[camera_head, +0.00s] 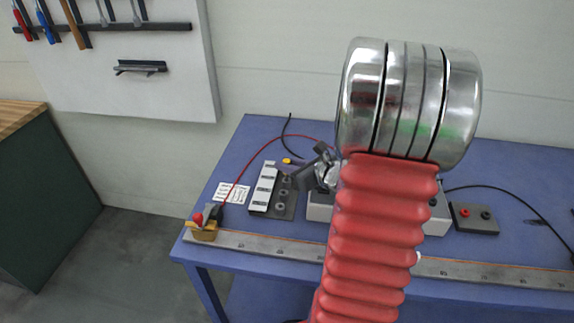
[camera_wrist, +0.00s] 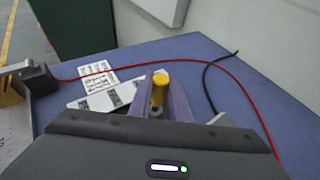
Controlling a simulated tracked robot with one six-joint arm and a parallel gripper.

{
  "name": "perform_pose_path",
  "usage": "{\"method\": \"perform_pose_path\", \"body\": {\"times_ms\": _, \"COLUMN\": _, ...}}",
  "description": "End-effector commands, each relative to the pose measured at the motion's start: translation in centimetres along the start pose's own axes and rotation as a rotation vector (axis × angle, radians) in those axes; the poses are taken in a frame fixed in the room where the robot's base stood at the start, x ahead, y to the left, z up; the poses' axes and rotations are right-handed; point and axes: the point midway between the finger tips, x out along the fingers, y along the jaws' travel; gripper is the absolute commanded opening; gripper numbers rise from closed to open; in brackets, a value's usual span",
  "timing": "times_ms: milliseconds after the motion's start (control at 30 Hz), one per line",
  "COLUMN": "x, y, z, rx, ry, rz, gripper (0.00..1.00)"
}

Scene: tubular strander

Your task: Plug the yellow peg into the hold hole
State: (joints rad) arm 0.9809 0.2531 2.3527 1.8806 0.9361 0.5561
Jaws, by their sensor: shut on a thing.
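The yellow peg (camera_wrist: 161,78) is between the two purple fingers of my gripper (camera_wrist: 160,100) in the wrist view. In the head view a small yellow end of the peg (camera_head: 287,161) shows near my gripper (camera_head: 293,165), which is partly hidden behind my arm. My gripper is shut on the peg, above the far end of a dark socket plate (camera_head: 285,208) with several round holes. A white strip with labels (camera_head: 263,188) lies beside the plate; it shows also in the wrist view (camera_wrist: 100,98). I cannot read which hole is the hold hole.
A red wire (camera_head: 247,167) arcs over the blue table to a red-topped clamp (camera_head: 205,222) on a brass block. A black cable (camera_head: 287,130) curves behind. A printed card (camera_head: 232,193) lies left. A metal rail (camera_head: 270,244) runs along the front edge. A grey box (camera_head: 320,207) stands right.

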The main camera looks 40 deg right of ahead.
Motion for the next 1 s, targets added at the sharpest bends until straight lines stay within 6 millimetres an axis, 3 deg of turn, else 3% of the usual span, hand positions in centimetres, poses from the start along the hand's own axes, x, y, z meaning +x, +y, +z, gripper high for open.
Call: {"method": "perform_pose_path", "body": {"times_ms": 1000, "x": 0.39, "y": -0.02, "z": -0.89, "rx": 0.001, "ry": -0.001, "rz": 0.001, "gripper": 0.00}}
